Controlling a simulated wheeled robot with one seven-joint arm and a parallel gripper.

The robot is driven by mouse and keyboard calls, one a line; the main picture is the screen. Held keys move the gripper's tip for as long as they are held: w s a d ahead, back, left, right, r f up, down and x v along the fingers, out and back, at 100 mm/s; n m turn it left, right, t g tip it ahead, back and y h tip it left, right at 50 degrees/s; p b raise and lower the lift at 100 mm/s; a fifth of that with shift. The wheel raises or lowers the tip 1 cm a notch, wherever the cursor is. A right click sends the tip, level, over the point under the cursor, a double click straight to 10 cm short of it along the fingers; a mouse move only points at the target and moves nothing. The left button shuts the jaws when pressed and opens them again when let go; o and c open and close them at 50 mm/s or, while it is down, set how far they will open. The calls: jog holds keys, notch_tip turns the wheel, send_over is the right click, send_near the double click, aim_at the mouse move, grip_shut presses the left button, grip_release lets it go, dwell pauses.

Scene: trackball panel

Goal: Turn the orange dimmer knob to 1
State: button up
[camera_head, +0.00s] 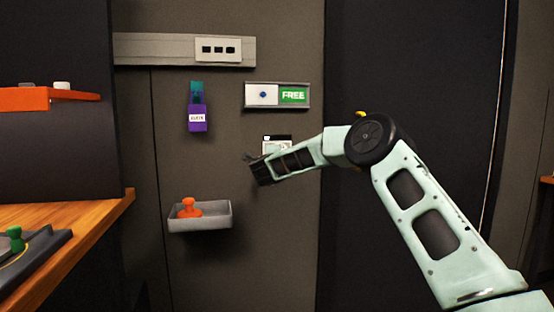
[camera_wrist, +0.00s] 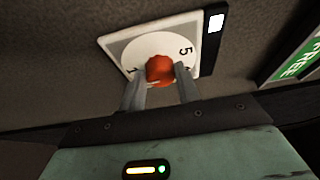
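The orange dimmer knob (camera_wrist: 160,69) is a round knob at the middle of a white dial plate (camera_wrist: 128,46) in the wrist view. The plate carries a 5 on the right and a 1 at the lower left, partly covered. My gripper (camera_wrist: 160,85) has one finger on each side of the knob, with the fingertips close to it. I cannot tell whether both fingers press on it. In the head view my gripper (camera_head: 250,158) is at the wall, just below and left of the dial panel (camera_head: 277,143). The knob is hidden there.
A FREE slider sign (camera_head: 293,95) is above the dial. A purple holder (camera_head: 198,118) hangs to the left. Below it, a grey wall tray (camera_head: 213,222) holds an orange knobbed piece (camera_head: 188,208). A wooden counter (camera_head: 95,215) is at the left.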

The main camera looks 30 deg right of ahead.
jog(key=o, duration=0.4)
jog(key=shift+c, duration=0.2)
jog(key=shift+s+a, duration=0.1)
jog(key=v, duration=1.7)
jog(key=shift+s, duration=0.15)
jog(key=shift+r, duration=0.1)
